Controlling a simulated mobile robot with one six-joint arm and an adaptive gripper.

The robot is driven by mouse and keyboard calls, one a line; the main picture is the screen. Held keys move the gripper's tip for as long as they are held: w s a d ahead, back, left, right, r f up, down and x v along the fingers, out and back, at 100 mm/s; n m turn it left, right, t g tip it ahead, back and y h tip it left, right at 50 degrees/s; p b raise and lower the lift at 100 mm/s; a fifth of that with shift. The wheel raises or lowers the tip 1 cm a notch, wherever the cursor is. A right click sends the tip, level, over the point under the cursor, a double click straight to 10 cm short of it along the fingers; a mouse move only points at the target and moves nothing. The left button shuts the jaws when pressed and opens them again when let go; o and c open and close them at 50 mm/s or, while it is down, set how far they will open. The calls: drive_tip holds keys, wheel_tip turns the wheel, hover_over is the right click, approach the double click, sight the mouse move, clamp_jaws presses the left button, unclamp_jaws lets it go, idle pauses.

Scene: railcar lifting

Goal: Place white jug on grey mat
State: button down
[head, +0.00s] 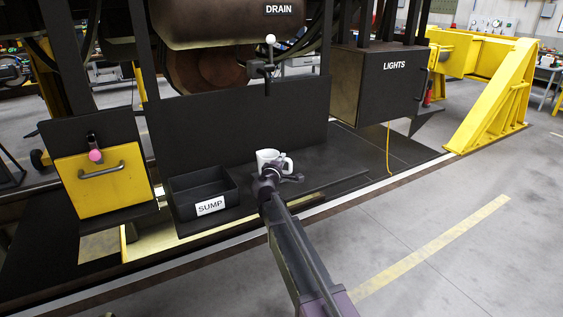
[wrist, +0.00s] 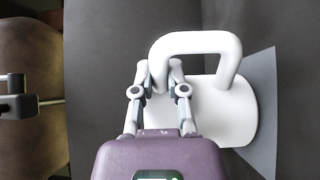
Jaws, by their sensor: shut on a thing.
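The white jug (head: 268,157) is over the dark shelf, right of the SUMP tray in the head view. It fills the middle of the wrist view (wrist: 228,112), its looped handle at the top. My gripper (wrist: 166,72) is shut on the left leg of the handle; in the head view my gripper (head: 270,174) is in front of the jug. A lighter grey flat patch, seemingly the grey mat (wrist: 266,95), shows beyond the jug's right side and is partly hidden by it. I cannot tell whether the jug touches it. I cannot make out the mat in the head view.
The open black SUMP tray (head: 187,193) stands left of the jug. A dark upright panel (head: 240,125) rises behind. A lever with a white knob (head: 270,40) hangs above. The LIGHTS box (head: 375,88) is at upper right. Dark shelf (head: 335,165) to the right is clear.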

drive_tip(key=shift+f, duration=0.2)
drive_tip(key=c, duration=0.7)
unclamp_jaws()
drive_tip(key=shift+o, duration=0.2)
drive_tip(key=shift+r, duration=0.2)
drive_tip(key=shift+s, duration=0.15)
drive_tip(key=v, duration=1.1)
drive_tip(key=shift+s+a, duration=0.15)
drive_tip(key=shift+s, duration=0.25)
